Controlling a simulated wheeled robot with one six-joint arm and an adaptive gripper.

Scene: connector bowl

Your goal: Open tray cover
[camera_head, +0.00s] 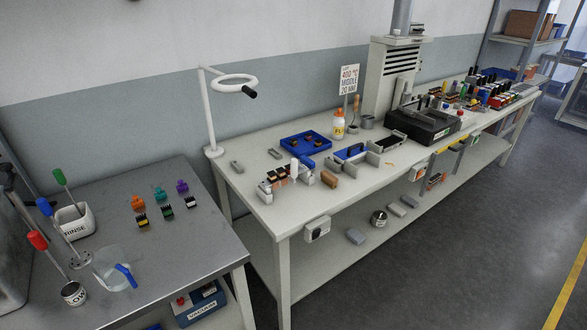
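A blue tray (293,139) lies on the white workbench (238,180), left of its middle. Several small dark and orange pieces show inside it. I cannot tell whether a clear cover lies over it. I cannot tell whether that top is a cover. My gripper is not in view, so its state and its place relative to these things do not show.
A grey table (170,265) at the left holds a white RINSE container (75,222), a clear beaker (112,268) and several small coloured connectors. Open floor (430,270) lies at the right front.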

